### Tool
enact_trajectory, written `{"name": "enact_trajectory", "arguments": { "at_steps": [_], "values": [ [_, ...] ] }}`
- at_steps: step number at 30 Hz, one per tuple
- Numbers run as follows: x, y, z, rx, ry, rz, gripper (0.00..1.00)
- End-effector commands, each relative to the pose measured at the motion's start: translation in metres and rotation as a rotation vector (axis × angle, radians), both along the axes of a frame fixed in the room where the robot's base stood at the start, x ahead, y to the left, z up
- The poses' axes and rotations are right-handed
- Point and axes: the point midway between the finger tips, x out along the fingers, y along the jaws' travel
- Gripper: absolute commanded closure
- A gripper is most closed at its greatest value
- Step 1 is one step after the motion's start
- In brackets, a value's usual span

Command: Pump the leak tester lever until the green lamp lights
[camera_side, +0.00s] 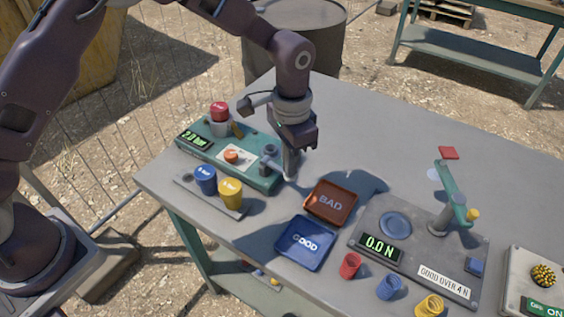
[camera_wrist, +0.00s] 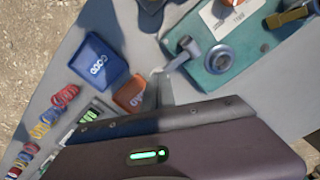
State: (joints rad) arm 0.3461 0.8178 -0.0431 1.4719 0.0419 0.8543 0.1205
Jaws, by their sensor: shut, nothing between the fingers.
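The leak tester (camera_side: 215,170) is a teal box at the left of the table, with a green-lit display (camera_side: 194,138) that seems to read 2.0 bar. A grey lever (camera_side: 268,160) on a round base sits at its right end; it also shows in the wrist view (camera_wrist: 183,52). A small brass handle (camera_side: 237,130) and an orange dome (camera_side: 231,156) are on its top. I cannot make out a lit green lamp on it. My gripper (camera_side: 290,178) is shut and empty, pointing down just right of the grey lever; whether they touch is unclear.
A red cap (camera_side: 220,111) stands on the tester's far end. Blue (camera_side: 205,180) and yellow (camera_side: 230,193) caps stand in front. An orange BAD tray (camera_side: 318,217) and a blue GOOD tray (camera_side: 288,259) lie right of my gripper. A force tester (camera_side: 460,255) stands farther right.

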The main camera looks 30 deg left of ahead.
Motion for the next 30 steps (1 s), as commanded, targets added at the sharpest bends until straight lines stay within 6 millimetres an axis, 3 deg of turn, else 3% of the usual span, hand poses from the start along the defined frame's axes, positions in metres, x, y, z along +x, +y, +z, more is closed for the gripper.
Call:
{"name": "enact_trajectory", "arguments": {
  "at_steps": [9,17,30],
  "values": [
    [0.0,0.0,0.027,-0.001,-0.001,0.0,1.0],
    [0.0,0.0,0.025,-0.001,-0.001,0.0,1.0],
    [0.0,0.0,0.007,-0.001,-0.001,0.0,1.0]
  ]
}}
